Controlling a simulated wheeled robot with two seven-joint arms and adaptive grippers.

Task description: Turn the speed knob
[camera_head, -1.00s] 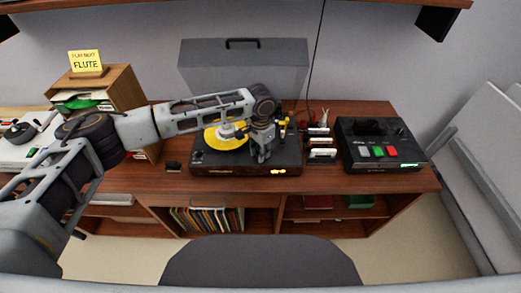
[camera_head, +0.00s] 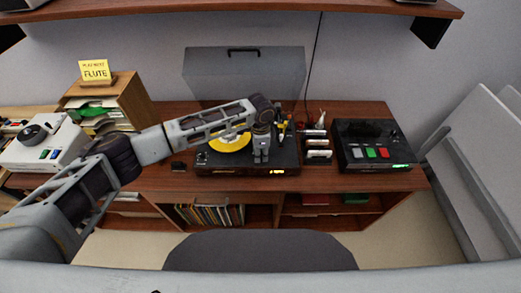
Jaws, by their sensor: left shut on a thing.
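The dark turntable (camera_head: 223,169) stands on the wooden desk, with a yellow-labelled record (camera_head: 231,146) on it and its grey lid (camera_head: 215,80) raised behind. My left gripper (camera_head: 261,159) points down at the turntable's front right and is shut on the speed knob, which its fingers hide. My right gripper is not in view.
Right of the turntable are a small rack of light items (camera_head: 318,150) and a black box (camera_head: 371,158) with coloured buttons. A wooden sorter (camera_head: 134,94) with a yellow FLUTE card (camera_head: 95,70) and a white device (camera_head: 43,146) stand left. A shelf overhangs above.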

